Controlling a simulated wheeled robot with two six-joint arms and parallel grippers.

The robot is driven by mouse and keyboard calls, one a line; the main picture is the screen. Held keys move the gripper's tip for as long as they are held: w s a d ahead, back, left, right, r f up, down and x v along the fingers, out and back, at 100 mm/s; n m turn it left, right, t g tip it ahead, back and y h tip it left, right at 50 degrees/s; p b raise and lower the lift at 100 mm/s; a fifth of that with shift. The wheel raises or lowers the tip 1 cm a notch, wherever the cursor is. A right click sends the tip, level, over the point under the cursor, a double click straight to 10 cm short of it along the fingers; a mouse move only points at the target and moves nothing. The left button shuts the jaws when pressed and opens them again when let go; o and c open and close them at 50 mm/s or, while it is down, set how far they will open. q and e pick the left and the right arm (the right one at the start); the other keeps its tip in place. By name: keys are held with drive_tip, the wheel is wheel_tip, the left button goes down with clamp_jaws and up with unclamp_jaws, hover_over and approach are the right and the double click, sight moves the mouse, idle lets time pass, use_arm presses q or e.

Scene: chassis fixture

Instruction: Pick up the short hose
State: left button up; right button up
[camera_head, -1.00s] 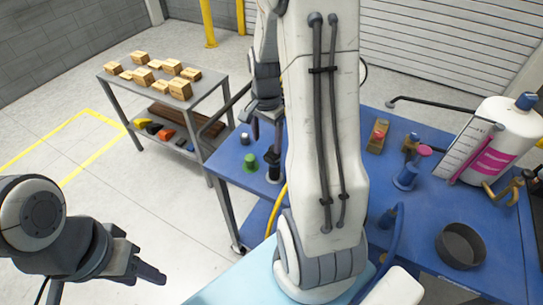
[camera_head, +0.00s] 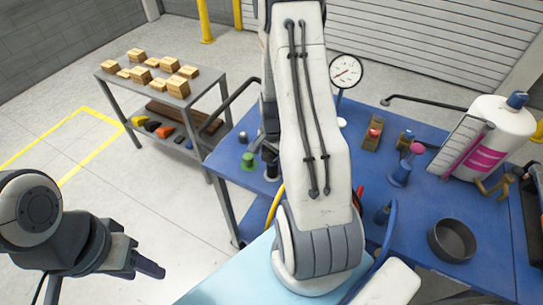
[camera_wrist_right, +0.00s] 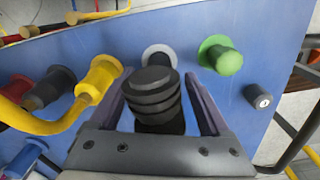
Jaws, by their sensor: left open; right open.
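A black ribbed upright piece (camera_wrist_right: 154,98) stands between the fingers of my right gripper (camera_wrist_right: 157,76) in the right wrist view. The fingers are open on either side of it; I cannot tell whether they touch it. I cannot tell for certain that this piece is the short hose. A yellow hose (camera_wrist_right: 40,124) with a yellow end fitting (camera_wrist_right: 97,80) lies just left of the gripper; it also shows in the head view (camera_head: 274,206). In the head view my right arm hides most of its gripper. My left gripper (camera_head: 148,268) is open and empty, over the floor.
A pressure gauge (camera_head: 345,71), a white bottle (camera_head: 490,140) and a black bowl (camera_head: 452,240) are on the right side.

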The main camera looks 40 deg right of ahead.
sight(272, 153)
drive_tip(key=shift+f, duration=0.15)
clamp_jaws()
drive_tip(key=shift+r+b, duration=0.35)
drive_tip(key=shift+r, duration=0.5)
wheel_tip(272, 153, up, 3)
drive_tip(key=shift+w+f+b, duration=0.1)
drive_tip(key=shift+f+b, duration=0.1)
drive_tip(key=shift+b, duration=0.2)
drive_tip(key=s+d+r+b, duration=0.2)
drive_tip(key=s+d+r, duration=0.2)
drive_tip(key=s, duration=0.7)
wheel_tip(272, 153, up, 3)
drive_tip(key=shift+f, duration=0.1)
